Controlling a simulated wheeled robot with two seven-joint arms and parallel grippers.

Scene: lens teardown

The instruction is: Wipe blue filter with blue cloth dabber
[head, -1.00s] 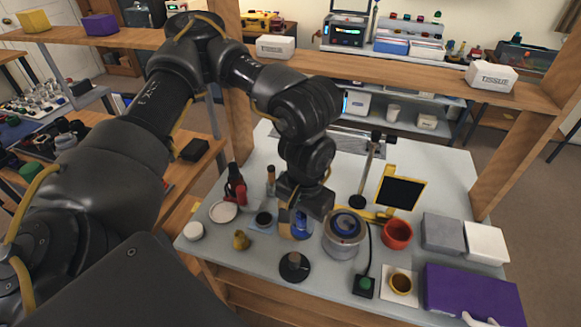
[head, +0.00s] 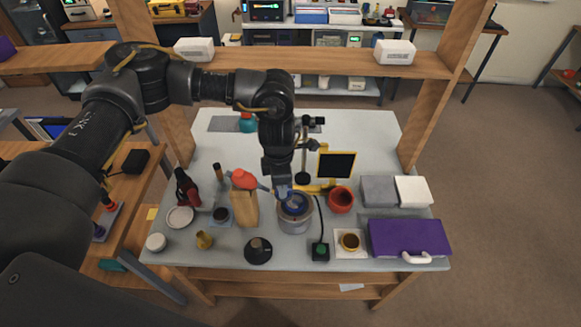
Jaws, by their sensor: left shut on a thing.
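My left gripper (head: 281,181) points down over the silver can (head: 294,224) and is shut on a small blue thing (head: 284,191), which looks like the blue cloth dabber. A round blue face with a dark rim, likely the blue filter (head: 296,206), lies on top of the can. The held blue thing is at the back left of that face. I cannot tell whether they touch. The fingertips are small and partly hidden. My right gripper is not in view.
A tan block (head: 245,209) with a red-topped thing (head: 243,179) behind it stands left of the can. A black-based stand (head: 258,252) is in front. A red bowl (head: 341,200), grey block (head: 378,190) and purple case (head: 408,238) are to the right.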

